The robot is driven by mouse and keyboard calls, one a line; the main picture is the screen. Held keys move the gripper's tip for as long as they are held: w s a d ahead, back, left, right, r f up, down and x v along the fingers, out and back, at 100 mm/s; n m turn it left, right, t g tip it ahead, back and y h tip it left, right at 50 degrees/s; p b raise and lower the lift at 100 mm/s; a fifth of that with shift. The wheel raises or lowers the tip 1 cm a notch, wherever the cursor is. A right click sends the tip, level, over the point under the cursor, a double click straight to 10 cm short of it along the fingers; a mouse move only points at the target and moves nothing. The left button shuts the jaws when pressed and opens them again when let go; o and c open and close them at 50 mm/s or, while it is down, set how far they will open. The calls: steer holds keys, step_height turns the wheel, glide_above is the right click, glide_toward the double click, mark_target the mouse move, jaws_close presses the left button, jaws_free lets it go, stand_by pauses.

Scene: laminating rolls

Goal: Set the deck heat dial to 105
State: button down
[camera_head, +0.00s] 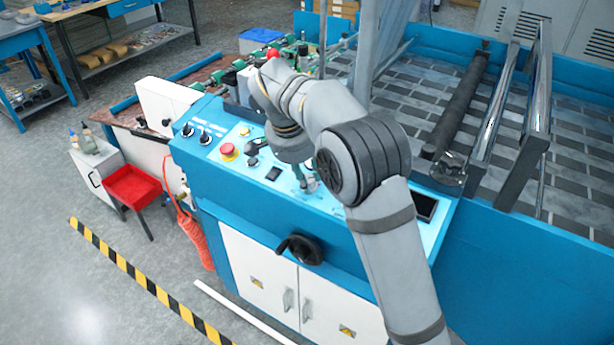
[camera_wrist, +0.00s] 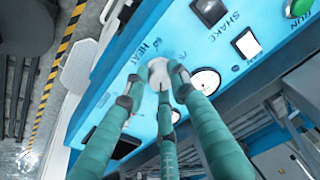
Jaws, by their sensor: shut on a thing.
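The deck heat dial (camera_wrist: 159,70) is a pale round knob beside the printed word HEAT on the blue panel in the wrist view. My gripper (camera_wrist: 157,78) has its green-padded fingers closed around it. In the head view my gripper (camera_head: 308,184) reaches down to the blue control panel (camera_head: 205,152), and the dial is hard to make out there. The dial's pointer and scale numbers cannot be read. A round white gauge (camera_wrist: 205,81) sits right of the knob, and part of another gauge shows between the fingers.
A red mushroom button (camera_head: 228,150) stands on the panel's left part. A black handwheel (camera_head: 300,248) sticks out from the front.

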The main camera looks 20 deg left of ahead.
steer(key=shift+w+r, duration=0.1)
steer(key=c, duration=1.5)
jaws_free()
steer(key=shift+o, duration=0.3)
steer(key=v, duration=1.2)
steer(key=x, duration=1.2)
